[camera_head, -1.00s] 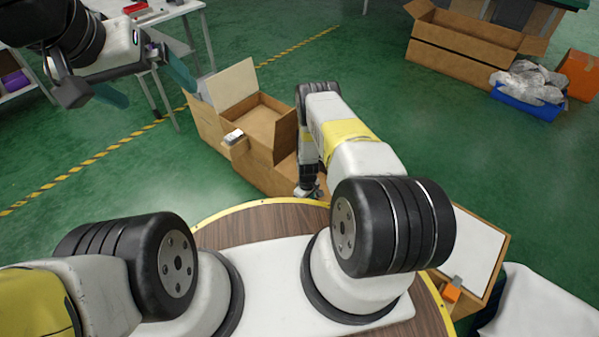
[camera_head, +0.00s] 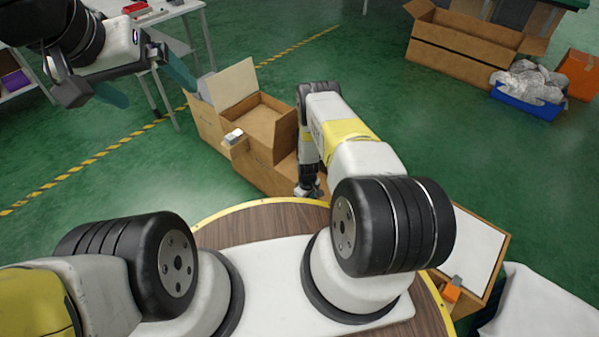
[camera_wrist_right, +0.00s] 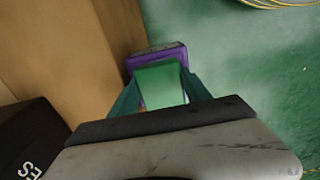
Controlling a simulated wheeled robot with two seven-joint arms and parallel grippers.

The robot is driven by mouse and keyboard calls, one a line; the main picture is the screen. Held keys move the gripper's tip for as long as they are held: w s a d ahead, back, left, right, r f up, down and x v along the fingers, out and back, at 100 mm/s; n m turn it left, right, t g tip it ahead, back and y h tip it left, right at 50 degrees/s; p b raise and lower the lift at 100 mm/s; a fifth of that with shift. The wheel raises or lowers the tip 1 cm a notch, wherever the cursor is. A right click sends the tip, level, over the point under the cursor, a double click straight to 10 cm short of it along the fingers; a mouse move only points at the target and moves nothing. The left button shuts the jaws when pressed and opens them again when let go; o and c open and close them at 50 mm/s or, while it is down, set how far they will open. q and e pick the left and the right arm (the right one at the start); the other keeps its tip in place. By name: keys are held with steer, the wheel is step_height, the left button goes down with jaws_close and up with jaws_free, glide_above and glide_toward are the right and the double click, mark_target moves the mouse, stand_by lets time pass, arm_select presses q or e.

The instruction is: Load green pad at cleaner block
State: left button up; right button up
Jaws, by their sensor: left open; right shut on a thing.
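In the right wrist view my right gripper (camera_wrist_right: 160,92) is shut on the green pad (camera_wrist_right: 163,80), with a teal finger on each side of it. A purple block with a grey top edge (camera_wrist_right: 157,54) sits just beyond the pad and shows around its edges; I take it for the cleaner block. I cannot tell whether the pad touches it or is seated in it. In the head view my right arm hides the pad and the right fingers. My left gripper (camera_head: 148,84) is open and empty at the upper left, high above the floor.
An open cardboard box (camera_head: 262,120) stands left of my right arm, with a small white-topped fixture (camera_head: 235,138) at its front. A brown wall (camera_wrist_right: 65,45) is close left of the right gripper. A white panel with an orange fixture (camera_head: 453,291) is at lower right.

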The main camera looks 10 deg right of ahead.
steer(key=shift+r, duration=3.5)
